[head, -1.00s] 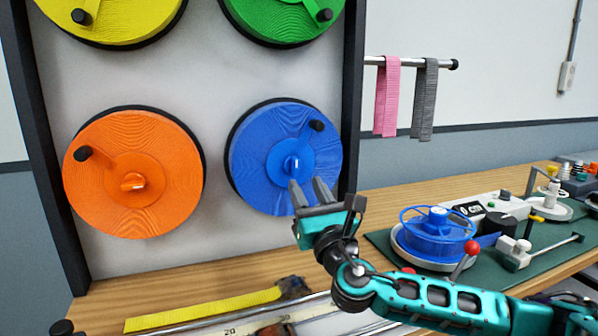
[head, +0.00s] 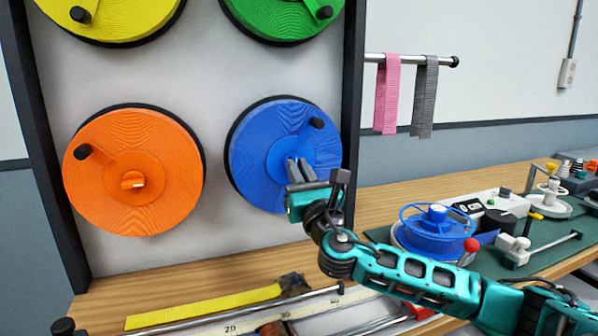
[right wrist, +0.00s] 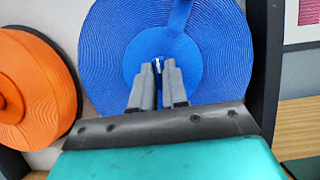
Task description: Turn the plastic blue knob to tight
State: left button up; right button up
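The blue knob (right wrist: 158,66) sits at the centre of the blue strap reel (head: 262,150) on the wall panel. A small white mark on it shows between my fingertips in the right wrist view. My right gripper (head: 299,168) reaches the reel's centre from the lower right. Its two grey fingers (right wrist: 158,80) are close together, one on each side of the knob, and look shut on it. The fingers hide most of the knob in the head view. My left gripper is not in view.
An orange reel (head: 125,205) is left of the blue one, with yellow (head: 120,18) and green (head: 265,18) reels above. The blue reel's black-tipped crank handle (head: 317,123) is close above my fingers. The bench (head: 385,195) below holds a yellow strap (head: 205,306) and rods.

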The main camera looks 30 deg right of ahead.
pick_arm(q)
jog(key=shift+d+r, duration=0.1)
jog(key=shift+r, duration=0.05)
pick_arm(e)
grip_shut()
